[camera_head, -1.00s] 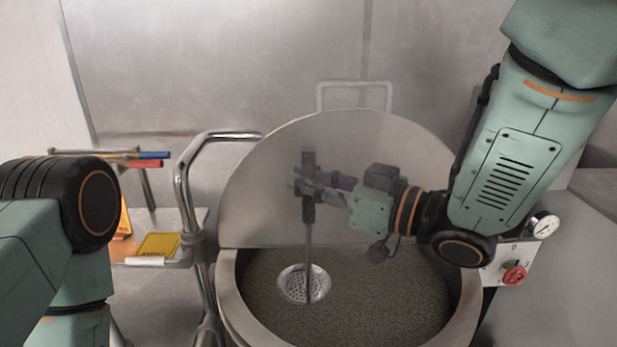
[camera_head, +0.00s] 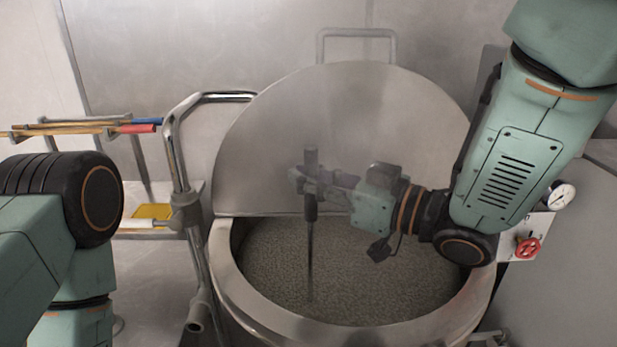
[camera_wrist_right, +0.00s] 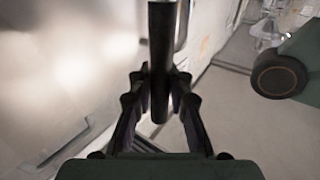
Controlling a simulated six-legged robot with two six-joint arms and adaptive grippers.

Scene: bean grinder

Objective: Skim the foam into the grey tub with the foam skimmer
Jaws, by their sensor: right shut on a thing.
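The foam skimmer (camera_head: 311,210) hangs upright, its dark handle held in my right gripper (camera_head: 312,186). Its thin rod runs down into the kettle (camera_head: 232,290), and its perforated head is hidden below the speckled grey-green foam surface (camera_head: 385,285). In the right wrist view the dark handle (camera_wrist_right: 161,60) passes between the two fingers of my right gripper (camera_wrist_right: 160,100), which are shut on it. My left arm shows at the left edge, but its gripper is out of view. I see no grey tub.
The kettle's raised lid (camera_head: 350,110) stands close behind my right gripper. A bent metal pipe (camera_head: 172,150) rises left of the kettle. A trolley (camera_head: 197,190) with a yellow item (camera_head: 152,211) and colored-ended handles (camera_head: 140,128) is farther left. A red knob (camera_head: 527,247) and gauge (camera_head: 562,196) sit right.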

